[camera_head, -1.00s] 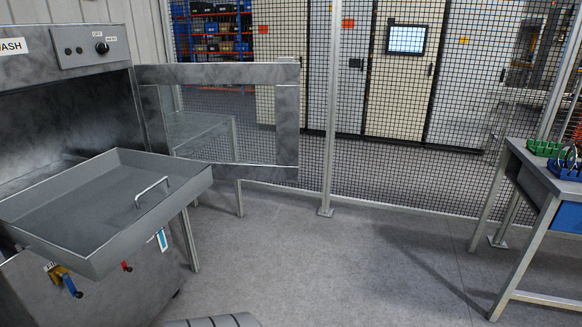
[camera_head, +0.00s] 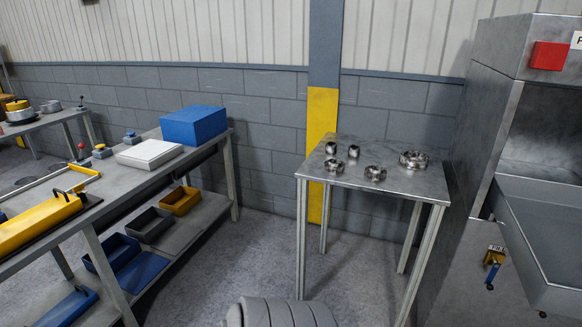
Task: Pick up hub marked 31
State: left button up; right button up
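Several metal parts stand on a small steel table (camera_head: 398,183) in the middle right of the head view. A larger ring-shaped hub (camera_head: 413,160) is at the back right of the tabletop. Two flatter rings sit nearer the front, one (camera_head: 375,173) in the middle and one (camera_head: 334,166) to its left. Two small dark-bored parts, one (camera_head: 331,148) and one (camera_head: 354,151), stand at the back left. No marking 31 is legible on any of them. Neither of my grippers is in view.
A steel washing machine (camera_head: 470,150) stands close on the right. Bare floor (camera_head: 225,270) lies between bench and table.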

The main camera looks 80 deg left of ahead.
aim_at(373, 172)
jog(key=u, duration=1.4)
jog(key=i, duration=1.65)
jog(key=z, duration=0.05)
